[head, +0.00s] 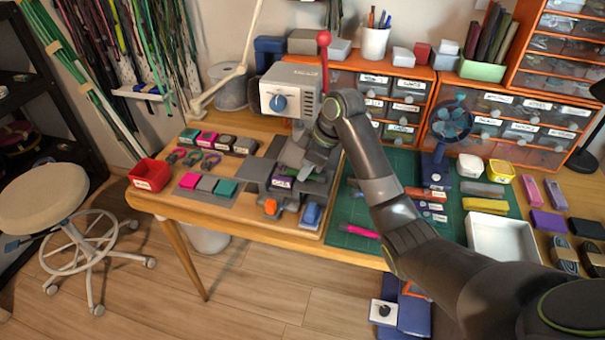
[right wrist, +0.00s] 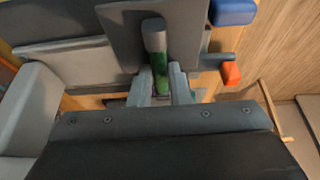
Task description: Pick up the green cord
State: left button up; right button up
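The green cord (right wrist: 160,72) shows as a short green piece in the right wrist view. Its upper end meets a grey upright part of the grey fixture. In the head view a bit of green (head: 319,178) shows beside the purple-labelled block on the fixture. My right gripper (right wrist: 161,82) has its two light grey fingers on either side of the cord, close to it. I cannot tell whether they press on it. In the head view my right gripper (head: 302,166) is over the fixture, partly hidden by its own wrist. My left gripper is not in view.
The grey fixture (head: 258,168) stands on a wooden board, with an orange block (head: 270,206) and a blue block (head: 311,215) at its front. A grey machine (head: 289,91) with a red-knobbed lever stands behind. A white tray (head: 503,238) is at the right.

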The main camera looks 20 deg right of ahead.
grip_shut()
jog(key=shift+r, duration=0.1)
jog(key=shift+r, duration=0.4)
jog(key=shift+r+p, duration=2.35)
jog(key=shift+r, duration=2.25)
jog(key=w+a+p, duration=0.1)
jog(key=w+a, duration=0.4)
jog(key=a, duration=0.2)
jog(key=shift+w+a, duration=0.2)
jog(key=shift+a, duration=0.2)
jog(key=shift+f+p, duration=0.1)
jog(key=shift+p, duration=1.25)
